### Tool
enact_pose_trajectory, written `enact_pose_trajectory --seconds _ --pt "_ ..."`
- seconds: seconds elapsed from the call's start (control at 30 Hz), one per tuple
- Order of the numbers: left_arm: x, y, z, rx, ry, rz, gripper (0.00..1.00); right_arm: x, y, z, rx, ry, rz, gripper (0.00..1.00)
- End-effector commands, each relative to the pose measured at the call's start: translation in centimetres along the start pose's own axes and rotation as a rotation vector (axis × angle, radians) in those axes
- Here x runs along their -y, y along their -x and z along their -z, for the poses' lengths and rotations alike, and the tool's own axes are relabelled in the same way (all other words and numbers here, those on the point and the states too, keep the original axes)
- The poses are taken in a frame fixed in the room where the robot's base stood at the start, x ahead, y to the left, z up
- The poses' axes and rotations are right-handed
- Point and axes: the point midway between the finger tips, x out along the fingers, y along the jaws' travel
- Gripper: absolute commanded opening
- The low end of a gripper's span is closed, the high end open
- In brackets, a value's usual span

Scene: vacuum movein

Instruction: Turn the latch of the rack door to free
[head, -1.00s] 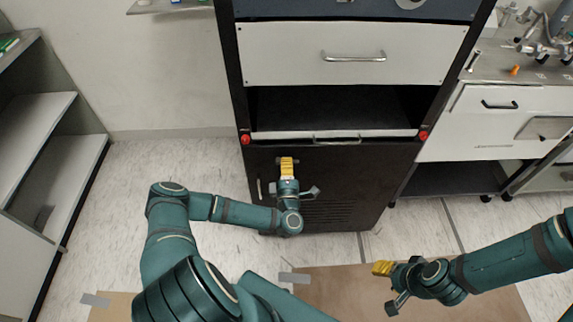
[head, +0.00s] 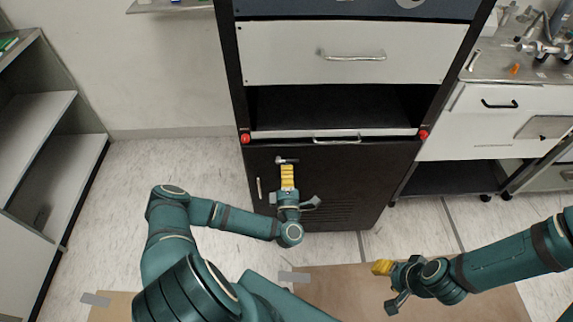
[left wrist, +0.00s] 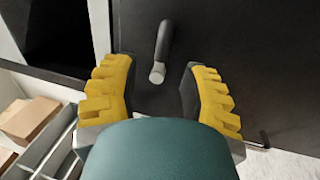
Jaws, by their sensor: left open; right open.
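The rack door (head: 350,185) is a dark panel, closed, at the lower part of the black rack. Its latch (head: 287,160) is a small dark lever with a silver end, near the top of the door; it also shows in the left wrist view (left wrist: 162,50). My left gripper (head: 287,170) is in front of the door, just below the latch in the head view. In the left wrist view its yellow fingers (left wrist: 155,90) are open, with the latch's silver end between and beyond them, apart from both. My right gripper (head: 383,267) is open, low on the right, away from the rack.
A slim vertical handle (head: 259,189) is on the door's left side. Above are an open shelf space (head: 335,108) and a white drawer (head: 350,55). Shelves (head: 50,130) stand at left, a bench (head: 500,110) at right. Floor left of the rack is clear.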

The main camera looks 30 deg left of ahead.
Motion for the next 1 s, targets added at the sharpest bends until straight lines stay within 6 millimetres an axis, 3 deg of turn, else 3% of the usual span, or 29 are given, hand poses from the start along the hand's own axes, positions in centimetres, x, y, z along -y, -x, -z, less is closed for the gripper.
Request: enact_pose_trajectory --seconds 0.2,0.4,0.6,1.0 --pt "0.1 4.6 -0.1 0.001 0.002 0.003 0.44 0.0 0.0 0.0 0.000 0.000 0.000 0.47" --pt "0.0 7.5 0.0 0.000 0.000 0.001 0.44 0.0 0.0 0.0 0.000 0.000 0.000 0.47" --pt "0.0 8.5 0.0 -0.001 0.001 0.001 0.44 0.0 0.0 0.0 0.000 0.000 0.000 0.47" --pt "0.0 8.5 0.0 -0.001 0.001 0.000 0.44 0.0 0.0 0.0 0.000 0.000 0.000 0.47"
